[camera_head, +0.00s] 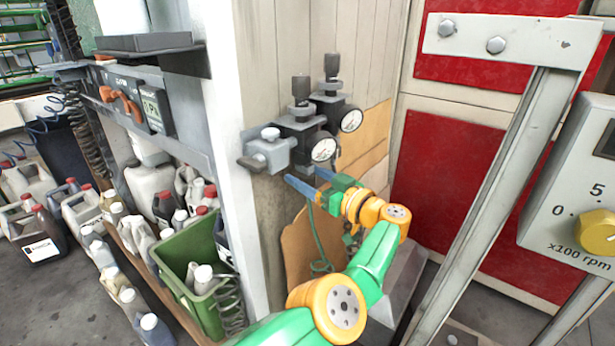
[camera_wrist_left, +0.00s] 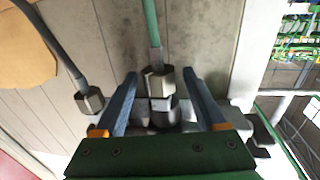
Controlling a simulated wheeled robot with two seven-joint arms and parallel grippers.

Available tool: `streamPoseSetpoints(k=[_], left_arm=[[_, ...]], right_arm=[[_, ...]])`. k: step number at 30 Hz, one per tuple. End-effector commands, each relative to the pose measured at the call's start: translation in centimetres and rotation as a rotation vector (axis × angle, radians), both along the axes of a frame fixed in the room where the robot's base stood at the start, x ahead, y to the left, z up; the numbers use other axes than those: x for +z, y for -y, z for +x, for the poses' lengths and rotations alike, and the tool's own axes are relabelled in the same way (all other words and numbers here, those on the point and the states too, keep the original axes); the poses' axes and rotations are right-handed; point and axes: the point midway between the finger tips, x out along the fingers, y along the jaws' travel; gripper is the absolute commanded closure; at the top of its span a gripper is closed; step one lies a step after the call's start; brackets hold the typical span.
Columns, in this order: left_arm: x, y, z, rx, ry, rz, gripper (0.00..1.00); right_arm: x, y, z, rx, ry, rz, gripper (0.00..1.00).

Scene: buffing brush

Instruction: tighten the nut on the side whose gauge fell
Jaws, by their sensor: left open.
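Two regulators are mounted on the panel wall, each with a round white gauge. The nearer gauge (camera_head: 322,149) sits lower left, the farther gauge (camera_head: 350,119) higher right. The needles are too small to read. My left gripper (camera_head: 303,180) is open just below the nearer regulator (camera_head: 301,128). In the left wrist view its blue fingers (camera_wrist_left: 158,76) stand on either side of a grey hex nut (camera_wrist_left: 157,82) on a green hose. I cannot tell whether they touch it. A second hex nut (camera_wrist_left: 89,101), on a grey hose, lies outside the fingers to the left. My right gripper is out of view.
A grey valve block (camera_head: 268,152) juts out left of the nearer regulator. A green crate (camera_head: 187,265) and several jugs stand at lower left. A grey metal frame (camera_head: 500,170) and a box with a yellow knob (camera_head: 596,232) stand at right.

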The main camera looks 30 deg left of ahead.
Motion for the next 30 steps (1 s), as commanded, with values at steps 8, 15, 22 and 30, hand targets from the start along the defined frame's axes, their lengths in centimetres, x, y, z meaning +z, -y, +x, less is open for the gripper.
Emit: streamPoseSetpoints(k=[8,15,22,30], left_arm=[[0.4,4.9,-1.1,-0.004,-0.002,0.001,0.27],[0.0,6.9,-1.6,0.000,0.000,0.001,0.27],[0.0,6.9,-1.6,0.001,0.000,0.000,0.27],[0.0,6.8,-1.6,0.000,0.000,0.000,0.27]], right_arm=[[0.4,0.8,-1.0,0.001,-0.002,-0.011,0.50],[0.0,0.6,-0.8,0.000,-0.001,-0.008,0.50],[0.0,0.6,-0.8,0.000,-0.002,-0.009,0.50],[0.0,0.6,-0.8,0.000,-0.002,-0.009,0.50]])
